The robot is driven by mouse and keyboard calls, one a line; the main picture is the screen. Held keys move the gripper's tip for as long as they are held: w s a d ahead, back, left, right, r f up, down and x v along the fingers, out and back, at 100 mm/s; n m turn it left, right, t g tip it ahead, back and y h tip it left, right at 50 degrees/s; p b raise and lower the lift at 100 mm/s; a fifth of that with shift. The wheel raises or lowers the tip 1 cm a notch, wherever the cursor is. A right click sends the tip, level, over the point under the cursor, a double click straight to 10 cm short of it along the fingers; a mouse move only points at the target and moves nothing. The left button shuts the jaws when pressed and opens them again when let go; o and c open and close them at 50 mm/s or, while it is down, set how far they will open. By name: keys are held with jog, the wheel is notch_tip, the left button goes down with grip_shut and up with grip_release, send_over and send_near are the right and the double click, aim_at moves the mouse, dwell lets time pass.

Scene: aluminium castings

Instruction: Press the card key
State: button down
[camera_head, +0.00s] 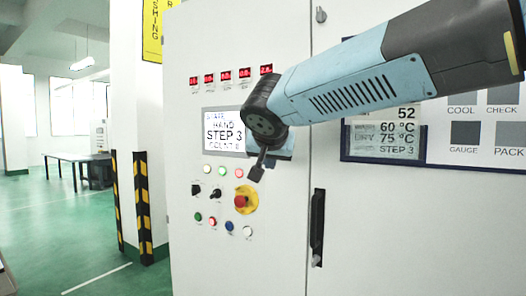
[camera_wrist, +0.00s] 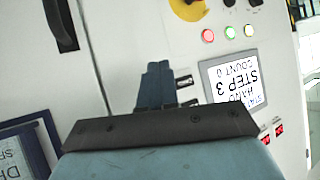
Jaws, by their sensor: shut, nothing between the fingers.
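My gripper (camera_head: 256,173) is shut and empty, in front of the white cabinet's control panel, just right of and below the lit screen (camera_head: 223,131). In the wrist view, which looks upside down, its dark fingers (camera_wrist: 156,72) are together and point at the panel. Beside the screen (camera_wrist: 236,84) there, two small dark keys (camera_wrist: 184,81) show close to the fingers. Their marks are too small to read, so I cannot tell which is the card key. My arm hides that strip in the head view. I cannot tell whether the fingertips touch the panel.
Below the screen are indicator lamps (camera_head: 222,170), black rotary switches (camera_head: 216,193), coloured buttons (camera_head: 229,226) and a red emergency stop (camera_head: 241,201) on yellow. A black door handle (camera_head: 317,228) is to the right. Red digit displays (camera_head: 227,76) are above. Open green floor (camera_head: 75,230) lies left.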

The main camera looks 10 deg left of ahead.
jog(key=a+r+y, duration=0.1)
jog(key=a, duration=0.7)
jog(key=shift+s+a+r+t, duration=0.3)
jog(key=shift+r+t, duration=0.1)
jog(key=w+d, duration=0.3)
jog(key=w, duration=0.5)
jog(key=shift+d, duration=0.25)
jog(key=shift+w, duration=0.25)
dwell(1.4)
jog(key=shift+w+d, duration=0.15)
jog(key=shift+w, duration=0.1)
